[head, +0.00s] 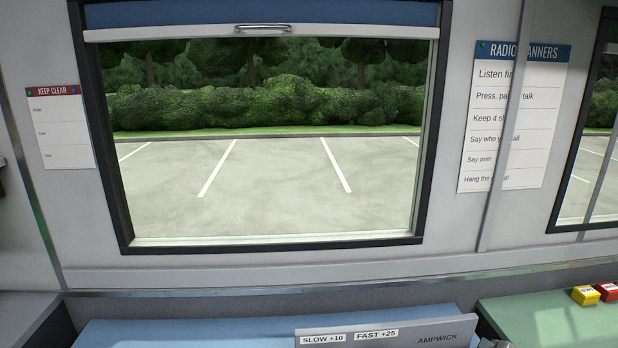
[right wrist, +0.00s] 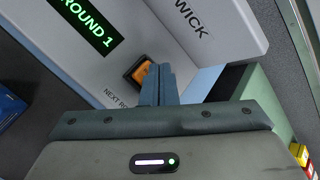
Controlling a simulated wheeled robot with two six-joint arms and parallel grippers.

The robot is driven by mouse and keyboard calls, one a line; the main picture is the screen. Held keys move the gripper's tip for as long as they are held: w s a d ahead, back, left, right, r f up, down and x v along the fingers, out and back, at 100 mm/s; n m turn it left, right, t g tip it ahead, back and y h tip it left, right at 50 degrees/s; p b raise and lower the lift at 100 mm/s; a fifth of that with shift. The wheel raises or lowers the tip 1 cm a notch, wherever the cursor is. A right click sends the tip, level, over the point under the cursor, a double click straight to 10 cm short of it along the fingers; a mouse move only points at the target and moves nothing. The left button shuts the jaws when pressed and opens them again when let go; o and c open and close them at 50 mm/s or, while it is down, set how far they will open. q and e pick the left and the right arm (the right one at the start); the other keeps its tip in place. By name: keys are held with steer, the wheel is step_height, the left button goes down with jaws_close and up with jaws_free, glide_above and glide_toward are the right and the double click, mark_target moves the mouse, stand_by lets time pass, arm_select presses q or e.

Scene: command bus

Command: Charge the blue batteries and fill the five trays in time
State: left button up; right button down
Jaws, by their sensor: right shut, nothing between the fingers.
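The grey charger panel marked AMPWICK (head: 388,333) shows at the bottom of the head view, with SLOW +10 and FAST +25 labels. In the right wrist view, a pale panel (right wrist: 112,75) carries a green ROUND 1 display (right wrist: 85,27) and an orange button (right wrist: 138,70) beside partly hidden NEXT lettering. My right gripper (right wrist: 160,70) is shut and empty, its fingertips right at the button; I cannot tell whether they touch it. A blue object (right wrist: 10,108) is cut off at the left edge; I cannot tell what it is. My left gripper is out of view. No trays can be made out.
A green surface (head: 545,318) at the right holds a yellow block (head: 585,295) and a red block (head: 607,291). A window (head: 265,190) and wall notices (head: 513,120) are behind.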

steer(key=shift+f, duration=0.35)
stand_by(0.5)
steer(key=shift+r, duration=0.7)
steer(key=shift+r, duration=0.1)
steer(key=shift+r+p, duration=1.2)
steer(key=shift+r, duration=1.7)
